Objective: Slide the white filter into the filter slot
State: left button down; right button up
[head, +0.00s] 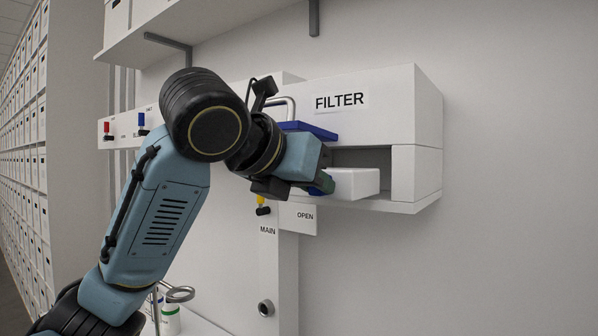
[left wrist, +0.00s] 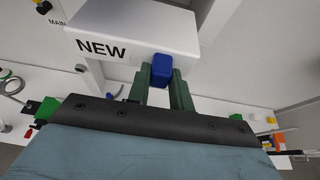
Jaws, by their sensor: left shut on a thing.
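The white filter (head: 356,184) is a flat white block at the mouth of the filter slot (head: 365,157); how far it reaches inside I cannot tell. In the left wrist view the filter (left wrist: 135,30) bears the word NEW and has a blue grip tab (left wrist: 162,69). My left gripper (head: 325,183) is shut on this tab, its green fingers (left wrist: 161,84) on either side. The slot is a dark opening low in the white housing labelled FILTER (head: 390,105). My left wrist hides the slot's left part. My right gripper is not in view.
A blue flat piece (head: 310,131) juts from the housing above the slot. Below hang a yellow-handled valve (head: 262,203) and an OPEN plate (head: 303,217) by the MAIN post (head: 279,270). A shelf (head: 200,25) overhangs at upper left. The wall at right is clear.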

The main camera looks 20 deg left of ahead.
pick_arm(q)
jog(key=w, duration=0.1)
jog(key=w+d+p, duration=0.1)
jog(key=shift+w, duration=0.35)
jog(key=shift+w+d+p, duration=0.25)
jog(key=shift+w+p, duration=0.15)
jog(key=shift+w, duration=0.3)
jog(key=shift+w+d+f, duration=0.1)
jog(key=shift+w+d, duration=0.3)
jog(key=shift+w, duration=0.75)
jog(key=shift+w+d+f, duration=0.1)
jog(key=shift+w+d, duration=0.3)
jog(key=shift+w, duration=0.7)
jog(key=shift+w+d+f, duration=0.1)
jog(key=shift+w+d, duration=0.3)
jog(key=shift+w, duration=0.75)
jog(key=c, duration=1.2)
grip_release()
jog(key=shift+o, duration=0.2)
